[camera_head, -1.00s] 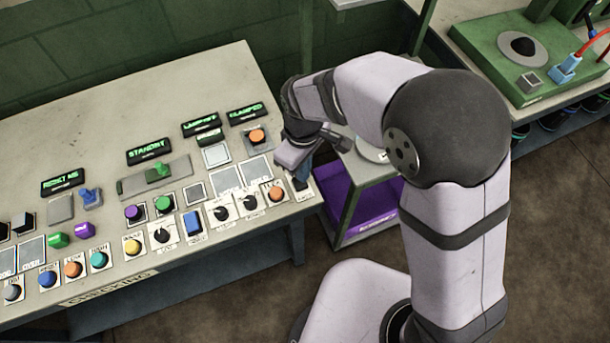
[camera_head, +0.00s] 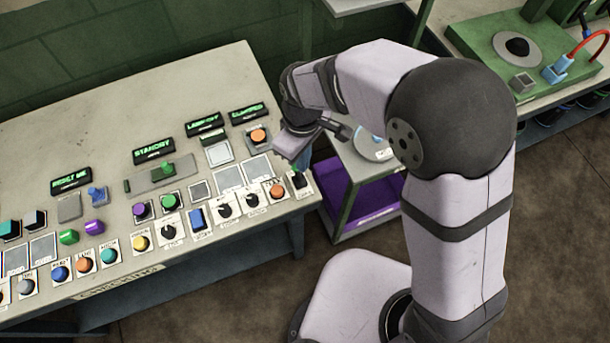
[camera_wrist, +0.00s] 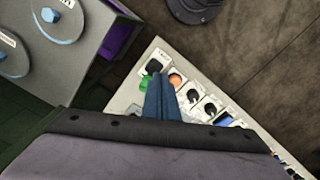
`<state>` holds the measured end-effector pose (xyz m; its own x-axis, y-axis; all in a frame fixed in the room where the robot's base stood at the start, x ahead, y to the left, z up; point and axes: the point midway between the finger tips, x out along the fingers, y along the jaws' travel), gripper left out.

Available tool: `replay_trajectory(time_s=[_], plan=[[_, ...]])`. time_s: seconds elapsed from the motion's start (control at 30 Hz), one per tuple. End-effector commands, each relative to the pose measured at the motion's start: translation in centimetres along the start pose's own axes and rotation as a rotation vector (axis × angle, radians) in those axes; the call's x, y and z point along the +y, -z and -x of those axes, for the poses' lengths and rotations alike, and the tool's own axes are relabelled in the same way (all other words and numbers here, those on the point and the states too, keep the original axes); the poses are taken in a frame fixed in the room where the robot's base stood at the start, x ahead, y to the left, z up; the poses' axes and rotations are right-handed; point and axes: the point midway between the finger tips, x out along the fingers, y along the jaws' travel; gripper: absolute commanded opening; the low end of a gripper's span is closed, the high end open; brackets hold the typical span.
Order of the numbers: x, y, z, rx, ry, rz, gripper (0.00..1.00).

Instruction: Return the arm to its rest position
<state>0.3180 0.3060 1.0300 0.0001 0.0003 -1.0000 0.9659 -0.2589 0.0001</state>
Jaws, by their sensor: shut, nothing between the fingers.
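My gripper (camera_head: 301,160) is above the right end of the control console (camera_head: 120,110), by the last knobs of its front row. In the wrist view its blue fingers (camera_wrist: 160,98) are pressed together, with nothing between them. A black knob (camera_wrist: 155,66), a green part (camera_wrist: 145,84) and an orange button (camera_wrist: 176,80) show close to the fingertips. I cannot tell whether the fingers touch any of them. My arm bends down to the console from the right.
A stand with a purple lower shelf (camera_head: 370,207) and a round plate (camera_head: 373,146) on top is just right of the console. A green fixture (camera_head: 540,70) with red and blue cables is at the back right. Brown floor (camera_head: 560,220) is open at the right.

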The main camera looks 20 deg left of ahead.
Motion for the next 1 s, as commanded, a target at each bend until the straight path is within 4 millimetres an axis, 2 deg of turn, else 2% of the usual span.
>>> replay_trajectory(time_s=[0.27,0.4,0.47,0.6,0.73,1.0], plan=[[0.0,0.0,0.0,0.000,0.000,-0.027,0.00],[0.1,0.2,0.0,0.008,-0.003,-0.125,0.00],[-0.2,-0.5,-0.5,-0.005,0.002,-0.187,0.00],[-2.3,-4.9,-2.8,-0.097,0.028,-0.306,0.00],[-3.7,-8.7,-3.2,-0.148,0.038,-0.385,0.00],[-2.7,-17.4,-1.9,-0.178,0.059,-0.642,0.00]])
